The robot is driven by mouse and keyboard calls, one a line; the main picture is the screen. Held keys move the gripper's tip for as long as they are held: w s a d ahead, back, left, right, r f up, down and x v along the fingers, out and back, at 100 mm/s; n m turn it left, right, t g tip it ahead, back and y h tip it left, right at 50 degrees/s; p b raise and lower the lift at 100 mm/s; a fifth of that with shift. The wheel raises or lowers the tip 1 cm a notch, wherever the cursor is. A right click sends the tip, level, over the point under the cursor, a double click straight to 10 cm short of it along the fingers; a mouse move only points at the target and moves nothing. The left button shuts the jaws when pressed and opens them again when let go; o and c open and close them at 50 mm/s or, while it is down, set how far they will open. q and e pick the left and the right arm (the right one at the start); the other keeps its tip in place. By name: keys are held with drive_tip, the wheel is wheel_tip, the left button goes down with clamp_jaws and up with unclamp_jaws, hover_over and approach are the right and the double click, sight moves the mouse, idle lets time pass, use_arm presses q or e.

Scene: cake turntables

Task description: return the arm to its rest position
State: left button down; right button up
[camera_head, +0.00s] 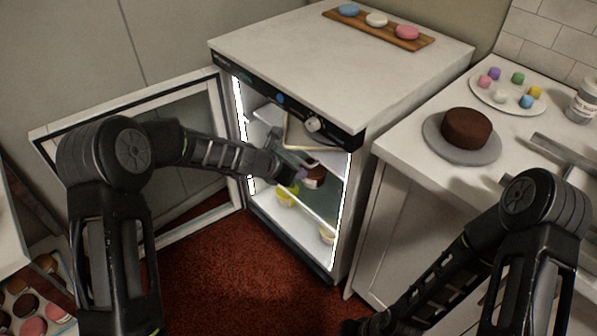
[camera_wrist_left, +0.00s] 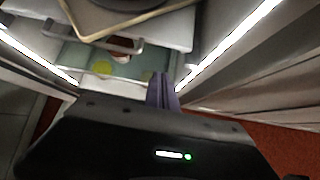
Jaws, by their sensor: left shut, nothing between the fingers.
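My left arm reaches from the left to the open glass-fronted fridge (camera_head: 355,150). My left gripper (camera_head: 300,174) is at the fridge's opening, in front of the shelves, shut and empty. In the left wrist view its purple-grey fingers (camera_wrist_left: 162,90) are together, pointing into the lit interior. A brown-and-white item (camera_head: 315,177) sits inside just beyond the fingers, partly hidden. My right arm is bent at the lower right, and its gripper is out of the picture.
The fridge door (camera_head: 140,105) stands open to the left, close beside my left forearm. A tray (camera_head: 292,130) and yellow cups (camera_head: 286,196) are inside. A counter at right holds a chocolate cake (camera_head: 466,128) on a turntable (camera_head: 447,150). Red carpet (camera_head: 235,270) lies clear below.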

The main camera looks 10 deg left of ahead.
idle(0.6)
use_arm(q)
drive_tip(key=s+a+f+m+g+y+p, duration=0.2)
drive_tip(key=s+f+m+y+p, duration=0.1)
drive_tip(key=s+f+m, duration=1)
drive_tip(key=s+d+r+m+g+p, duration=0.1)
drive_tip(key=s+m, duration=0.5)
drive_tip(key=s, duration=0.6)
drive_tip(key=s+d+r+m+g+h+p, duration=0.1)
drive_tip(key=s+d+m+g+p, duration=0.1)
drive_tip(key=s+m, duration=0.5)
drive_tip(key=s+g+p, duration=0.1)
drive_tip(key=s+p, duration=0.1)
drive_tip(key=s, duration=0.4)
drive_tip(key=shift+p, duration=0.35)
drive_tip(key=shift+s, duration=0.1)
